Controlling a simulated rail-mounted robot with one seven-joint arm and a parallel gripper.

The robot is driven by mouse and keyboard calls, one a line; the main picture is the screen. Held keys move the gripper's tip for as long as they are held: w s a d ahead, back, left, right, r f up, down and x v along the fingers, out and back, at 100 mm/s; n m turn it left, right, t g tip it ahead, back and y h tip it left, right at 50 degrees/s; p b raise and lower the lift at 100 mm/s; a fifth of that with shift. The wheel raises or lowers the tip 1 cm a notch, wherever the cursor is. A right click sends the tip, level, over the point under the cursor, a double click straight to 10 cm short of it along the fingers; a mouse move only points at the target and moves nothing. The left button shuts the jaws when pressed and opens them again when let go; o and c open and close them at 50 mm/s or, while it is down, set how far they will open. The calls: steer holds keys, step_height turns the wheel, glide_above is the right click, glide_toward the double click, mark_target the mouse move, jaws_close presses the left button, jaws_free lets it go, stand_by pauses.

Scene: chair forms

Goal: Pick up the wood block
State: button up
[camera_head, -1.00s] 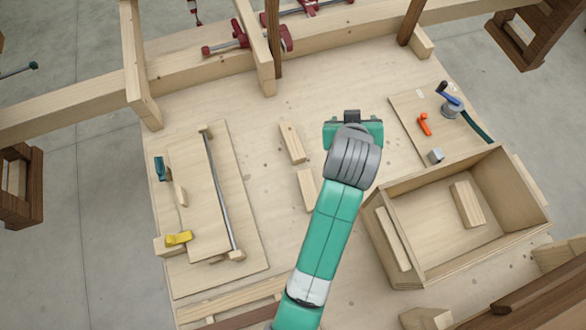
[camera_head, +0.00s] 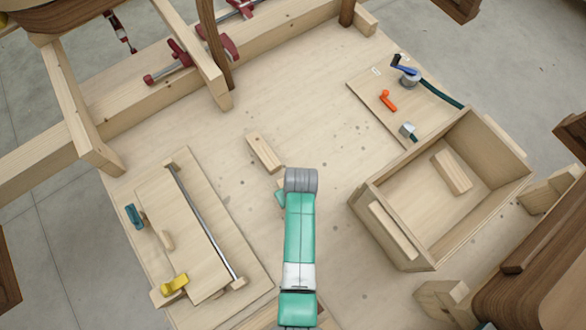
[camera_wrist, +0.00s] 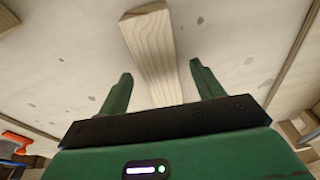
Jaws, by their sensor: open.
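A pale wood block (camera_head: 263,153) lies flat on the worktable in the head view, just beyond and left of the end of my arm. A second similar block is almost wholly hidden behind my arm there. In the wrist view a long pale wood block (camera_wrist: 150,45) lies below my gripper (camera_wrist: 161,70). Its near end shows between the two green fingers, with a gap on each side. The fingers are open and hold nothing. I cannot tell which of the two blocks this is. In the head view my gripper is mostly hidden by the arm.
An open wooden box (camera_head: 365,228) with a block inside stands to the right. A clamped panel assembly (camera_head: 190,235) lies at the left. A board (camera_head: 372,107) with an orange clamp (camera_head: 388,100) lies at the upper right. The table's middle is largely clear.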

step_height(320, 180, down, 2)
steer(key=shift+w+a+f, duration=0.1)
steer(key=shift+w, duration=0.05)
steer(key=c, duration=1.1)
steer(key=shift+r, duration=0.45)
steer(key=r, duration=0.3)
steer(key=shift+s, duration=0.3)
steer(key=s+d, duration=0.1)
steer(key=s, duration=0.4)
steer(key=s+r, duration=0.1)
steer(key=s, duration=0.4)
steer(key=s+d, duration=0.1)
steer(key=s, duration=0.4)
steer(key=shift+s+d+r+b, duration=0.1)
steer(key=shift+d+r+b, duration=0.05)
steer(key=shift+d+b, duration=0.2)
